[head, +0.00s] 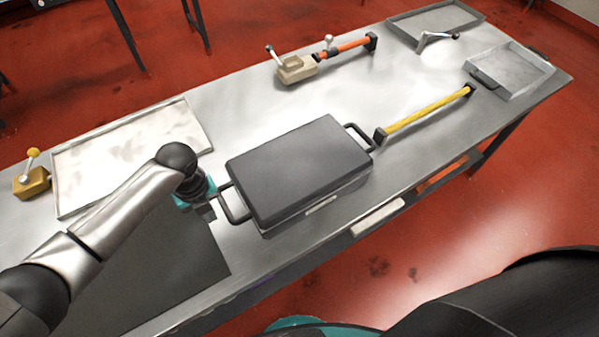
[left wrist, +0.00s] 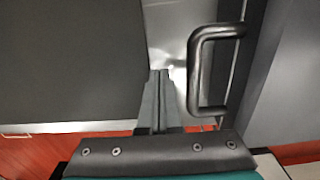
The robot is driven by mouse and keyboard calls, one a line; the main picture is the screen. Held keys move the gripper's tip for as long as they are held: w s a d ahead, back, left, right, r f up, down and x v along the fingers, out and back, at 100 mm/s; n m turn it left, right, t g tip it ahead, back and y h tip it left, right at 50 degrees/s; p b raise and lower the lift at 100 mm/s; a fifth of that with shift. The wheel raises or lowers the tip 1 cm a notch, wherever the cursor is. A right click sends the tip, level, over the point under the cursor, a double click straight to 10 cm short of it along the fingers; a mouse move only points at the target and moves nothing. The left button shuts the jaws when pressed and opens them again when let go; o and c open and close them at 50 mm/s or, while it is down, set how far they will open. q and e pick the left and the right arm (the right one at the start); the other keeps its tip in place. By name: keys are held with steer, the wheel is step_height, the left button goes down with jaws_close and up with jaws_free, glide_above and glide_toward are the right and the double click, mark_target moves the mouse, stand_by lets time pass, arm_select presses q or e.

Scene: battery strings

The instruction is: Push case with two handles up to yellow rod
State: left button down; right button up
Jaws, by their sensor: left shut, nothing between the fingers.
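The dark grey case with two handles (head: 297,168) lies flat on the metal table. One black handle (head: 233,203) is on its left end and another (head: 359,137) on its right end. The yellow rod (head: 428,112) lies on the table at the right of the case, between dark end blocks; its near block is close to the right handle. My left gripper (head: 205,207) is beside the left handle. In the left wrist view its fingers (left wrist: 158,100) are shut and empty, just left of the handle (left wrist: 207,70). I cannot tell whether they touch. My right gripper is not visible.
A dark mat (head: 165,275) covers the table's near left. A shallow tray (head: 61,188) and a yellow-knobbed block (head: 32,180) are at left. An orange rod (head: 350,46) lies behind; grey trays (head: 512,93) stand at the far right. Bare metal surrounds the yellow rod.

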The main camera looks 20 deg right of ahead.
mark_target(224, 206)
arm_select(q)
steer(key=shift+d, duration=0.1)
stand_by(0.6)
steer(key=shift+w+d, duration=0.15)
steer(key=shift+d, duration=0.35)
steer(key=shift+d, duration=0.1)
steer(key=shift+w+d, duration=0.25)
steer(key=shift+d, duration=0.65)
steer(key=shift+d+b, duration=0.2)
steer(key=shift+b, duration=0.15)
steer(key=shift+w+d+b, duration=0.15)
steer(key=shift+w+d, duration=0.1)
steer(key=shift+d, duration=0.35)
steer(key=shift+w+d+b, duration=0.15)
steer(key=shift+w+d, duration=0.05)
steer(key=shift+d, duration=0.4)
steer(key=shift+r, duration=0.1)
steer(key=shift+w+d, duration=0.1)
steer(key=shift+d, duration=0.15)
